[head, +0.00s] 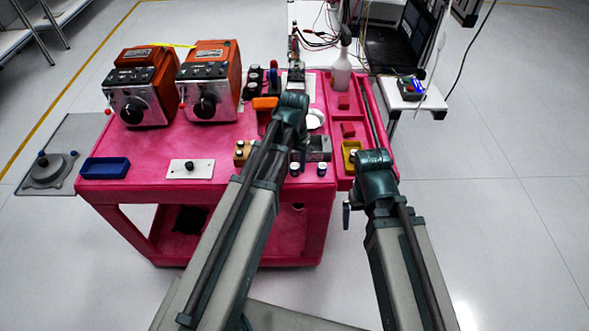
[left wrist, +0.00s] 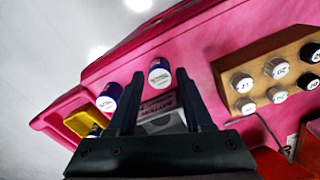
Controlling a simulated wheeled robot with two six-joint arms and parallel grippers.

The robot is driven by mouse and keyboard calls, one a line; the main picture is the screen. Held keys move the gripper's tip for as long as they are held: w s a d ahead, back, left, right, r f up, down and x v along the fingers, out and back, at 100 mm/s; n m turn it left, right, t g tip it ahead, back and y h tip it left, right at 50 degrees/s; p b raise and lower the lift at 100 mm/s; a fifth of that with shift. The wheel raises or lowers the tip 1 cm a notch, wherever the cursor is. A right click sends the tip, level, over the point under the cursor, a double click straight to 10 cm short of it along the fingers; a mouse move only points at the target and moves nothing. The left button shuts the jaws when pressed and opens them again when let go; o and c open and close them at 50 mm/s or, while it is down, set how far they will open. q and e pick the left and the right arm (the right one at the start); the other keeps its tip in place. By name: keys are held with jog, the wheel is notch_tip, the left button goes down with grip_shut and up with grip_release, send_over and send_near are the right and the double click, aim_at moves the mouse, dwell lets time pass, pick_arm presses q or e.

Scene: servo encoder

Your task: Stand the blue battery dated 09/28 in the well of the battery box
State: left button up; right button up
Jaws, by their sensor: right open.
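Two blue batteries with white printed tops stand near the cart's front edge, one left (head: 294,168) and one right (head: 321,168) in the head view. In the left wrist view they stand upright beyond my fingers, one centre (left wrist: 159,74) and one left (left wrist: 109,98). The print is too small to read, so I cannot tell which is dated 09/28. A grey box (head: 320,148), apparently the battery box, lies behind them; it shows between my fingers (left wrist: 160,118), its well unclear. My left gripper (left wrist: 160,104) is open and empty above it. My right gripper (head: 374,162) is open near the yellow tray.
The yellow tray (head: 350,149) sits at the cart's right side. Two orange machines (head: 208,75), a blue tray (head: 105,168) and a white plate (head: 190,169) are to the left. A spray bottle (head: 341,75) stands behind.

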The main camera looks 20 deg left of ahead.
aim_at(295, 166)
pick_arm(q)
grip_shut()
notch_tip(295, 166, up, 7)
jog(key=p, duration=0.7)
jog(key=shift+r, duration=0.1)
pick_arm(e)
notch_tip(295, 166, up, 7)
jog(key=shift+r, duration=0.1)
